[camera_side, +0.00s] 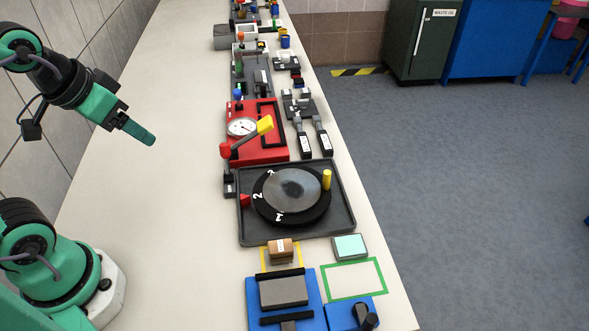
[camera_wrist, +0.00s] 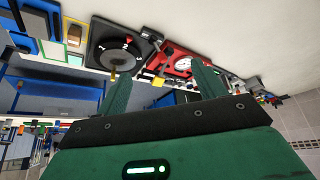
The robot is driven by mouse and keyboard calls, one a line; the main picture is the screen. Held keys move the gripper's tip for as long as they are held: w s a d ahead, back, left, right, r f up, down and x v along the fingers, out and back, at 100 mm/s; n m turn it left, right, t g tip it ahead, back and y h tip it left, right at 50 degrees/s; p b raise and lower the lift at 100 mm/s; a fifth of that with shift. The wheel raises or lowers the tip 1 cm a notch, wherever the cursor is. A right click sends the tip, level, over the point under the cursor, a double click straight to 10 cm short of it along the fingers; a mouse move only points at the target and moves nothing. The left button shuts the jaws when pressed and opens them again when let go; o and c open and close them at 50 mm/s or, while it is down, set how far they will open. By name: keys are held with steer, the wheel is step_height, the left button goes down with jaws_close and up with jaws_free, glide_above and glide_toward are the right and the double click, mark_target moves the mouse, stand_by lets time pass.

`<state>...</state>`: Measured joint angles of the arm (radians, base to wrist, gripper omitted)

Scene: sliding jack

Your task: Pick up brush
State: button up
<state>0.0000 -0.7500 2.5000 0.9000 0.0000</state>
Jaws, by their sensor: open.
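A small brown block with a white label (camera_side: 281,248), which looks like the brush, sits within a yellow outline on the bench, in front of the turntable tray. It also shows near the upper left of the wrist view, as a brown block (camera_wrist: 75,36). My gripper (camera_side: 146,136) is raised at the left in the side view, well away from the brown block, with nothing held. In the wrist view my gripper (camera_wrist: 160,66) has its two green fingers wide apart with nothing between them.
A black tray with a turntable (camera_side: 347,220) lies behind the brown block. A blue fixture with a grey block (camera_side: 255,310) stands in front. A mint-topped block (camera_side: 350,247) is to the right. A red gauge panel (camera_side: 270,153) stands farther back.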

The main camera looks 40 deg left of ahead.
steer(key=shift+w+d, duration=0.1)
steer(key=n+g, duration=0.5)
steer(key=n, duration=0.4)
glide_above(280, 246)
steer(key=f, duration=1.5)
steer(key=shift+a+f, duration=0.25)
steer(key=shift+f, duration=0.1)
steer(key=shift+d+f+g, duration=0.3)
steer(key=shift+d+f, duration=0.05)
steer(key=shift+f, duration=1.35)
steer(key=shift+a+f, duration=0.1)
steer(key=shift+f, duration=2.45)
